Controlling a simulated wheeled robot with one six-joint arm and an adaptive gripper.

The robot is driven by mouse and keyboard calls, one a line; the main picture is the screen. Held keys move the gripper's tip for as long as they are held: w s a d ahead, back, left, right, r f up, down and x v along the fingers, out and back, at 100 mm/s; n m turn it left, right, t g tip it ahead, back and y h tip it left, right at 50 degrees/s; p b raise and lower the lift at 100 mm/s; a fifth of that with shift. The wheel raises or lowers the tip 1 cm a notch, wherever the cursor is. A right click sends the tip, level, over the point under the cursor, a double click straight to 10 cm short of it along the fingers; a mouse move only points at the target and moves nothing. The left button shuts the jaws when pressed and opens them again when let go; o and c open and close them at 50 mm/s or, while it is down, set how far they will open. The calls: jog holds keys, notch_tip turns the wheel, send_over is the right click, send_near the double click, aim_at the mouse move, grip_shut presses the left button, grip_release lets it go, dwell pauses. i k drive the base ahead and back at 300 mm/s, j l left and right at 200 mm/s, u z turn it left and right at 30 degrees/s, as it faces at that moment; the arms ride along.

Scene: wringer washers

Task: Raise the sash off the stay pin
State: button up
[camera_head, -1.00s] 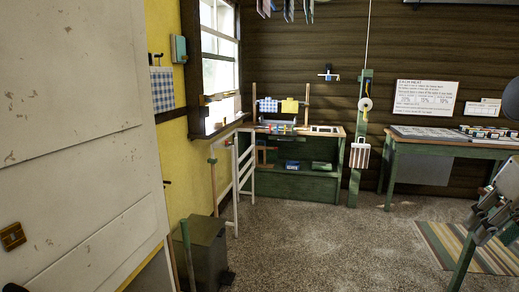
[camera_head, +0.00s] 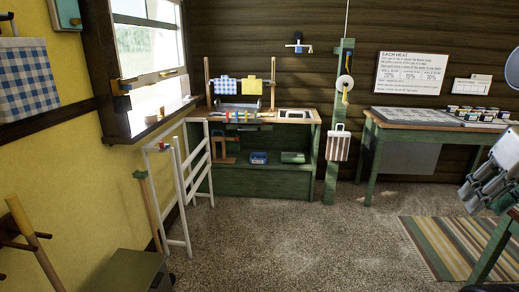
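The window sash (camera_head: 148,78) is at the upper left. Its wooden bottom rail stands above the sill (camera_head: 158,118), with a bright gap between them. Small yellowish fittings show near both ends of the rail. A dark piece sits at the left jamb below the rail; I cannot tell whether it is the stay pin. A grey jointed part at the right edge looks like my gripper (camera_head: 487,182), cut off by the frame. It is far from the window, across the room. Its fingertips are not clear, so I cannot tell whether it is open.
A white folding rack (camera_head: 193,178) and posts stand below the window. A green box (camera_head: 128,270) is at lower left. A green workbench (camera_head: 262,183) and a desk (camera_head: 425,132) line the back wall. The middle floor (camera_head: 310,240) is clear; a striped rug (camera_head: 445,240) lies right.

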aim_at(148, 79)
jog(key=i+u, duration=0.15)
jog(key=i, duration=0.55)
jog(key=i+u, duration=0.2)
jog(key=i, duration=0.45)
jog(key=i+l+u, duration=0.15)
jog(key=i, duration=0.55)
jog(key=i+j+u, duration=0.1)
jog(key=i+u, duration=0.25)
jog(key=i, duration=0.15)
jog(key=i+u, duration=0.3)
jog(key=i, duration=0.15)
